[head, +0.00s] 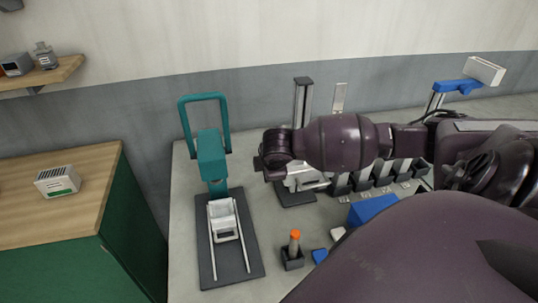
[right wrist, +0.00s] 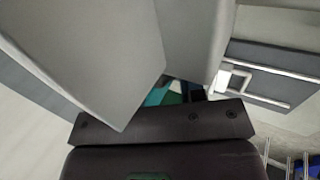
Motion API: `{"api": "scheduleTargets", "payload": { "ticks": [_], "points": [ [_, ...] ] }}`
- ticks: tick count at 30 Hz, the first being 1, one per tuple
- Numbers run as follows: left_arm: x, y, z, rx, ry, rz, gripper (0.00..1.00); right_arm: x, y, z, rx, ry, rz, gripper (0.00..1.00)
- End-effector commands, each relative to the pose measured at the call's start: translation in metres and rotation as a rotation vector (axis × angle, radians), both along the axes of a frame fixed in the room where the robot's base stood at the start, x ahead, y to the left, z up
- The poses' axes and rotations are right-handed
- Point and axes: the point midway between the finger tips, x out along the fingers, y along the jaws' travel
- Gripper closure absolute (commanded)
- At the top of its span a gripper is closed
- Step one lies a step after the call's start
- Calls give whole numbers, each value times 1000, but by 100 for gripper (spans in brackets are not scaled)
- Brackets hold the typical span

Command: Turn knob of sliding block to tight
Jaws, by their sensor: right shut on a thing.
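A dark vertical post (head: 303,98) stands on a dark base (head: 296,198) at the middle of the bench in the head view. My right arm reaches across from the right, and its wrist covers the middle of the post. Light grey metal parts (head: 305,178) show just below the wrist; the sliding block and its knob are mostly hidden. My right gripper (head: 263,164) is at the post, largely behind the wrist. In the right wrist view large pale grey surfaces fill the top, close to the camera. The gripper is shut on what seems the knob. My left gripper is out of view.
A teal lever press (head: 212,150) with a white tray (head: 224,220) stands left of the post. An orange-tipped tool (head: 295,240) sits in a dark holder in front. A green cabinet (head: 60,265) stands left.

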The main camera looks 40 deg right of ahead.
Motion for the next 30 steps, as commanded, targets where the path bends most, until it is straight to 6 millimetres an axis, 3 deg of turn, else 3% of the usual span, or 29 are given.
{"api": "scheduleTargets", "payload": {
  "ticks": [22,23,27,30],
  "points": [
    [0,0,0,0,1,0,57,0,0,0,-44,-81,-1,87],
    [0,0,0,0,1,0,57,0,0,0,-44,-81,0,60],
    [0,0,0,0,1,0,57,0,0,0,-45,-80,-1,39],
    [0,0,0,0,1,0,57,0,0,0,-45,-79,-1,38]
  ]
}}
